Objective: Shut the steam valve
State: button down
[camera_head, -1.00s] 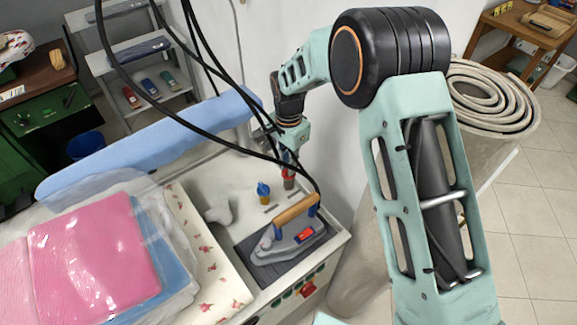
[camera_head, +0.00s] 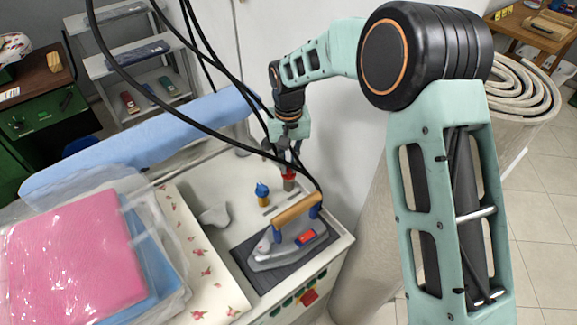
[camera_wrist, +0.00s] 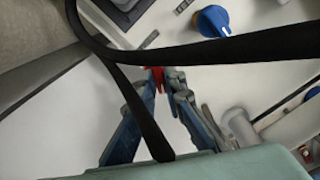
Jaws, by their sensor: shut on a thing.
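A red valve handle (camera_head: 289,174) stands on the pale top of the ironing station, behind the iron. My gripper (camera_head: 290,163) reaches down to it from above. In the wrist view, my gripper's fingertips (camera_wrist: 158,84) are closed around the red handle (camera_wrist: 157,74), and a black cable hides part of one finger. A second valve with a blue knob (camera_head: 262,189) and a brass-coloured base stands just left of the red one. Its blue knob also shows in the wrist view (camera_wrist: 212,20), apart from my fingers. No label shows which valve carries steam.
An iron (camera_head: 290,240) with a wooden handle rests on a dark pad in front of the valves. Black cables (camera_head: 185,120) hang across the view and pass close to my gripper. Folded pink cloth (camera_head: 75,250) in clear wrapping lies at left. A wall stands close behind.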

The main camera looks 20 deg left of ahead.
aim_at(289, 168)
jog(key=n, duration=0.5)
jog(key=shift+n+b, duration=0.3)
jog(key=shift+b, duration=0.1)
dwell(0.4)
jog(key=c, duration=2)
grip_release()
notch_tip(289, 168, up, 12)
jog(key=shift+r, duration=0.1)
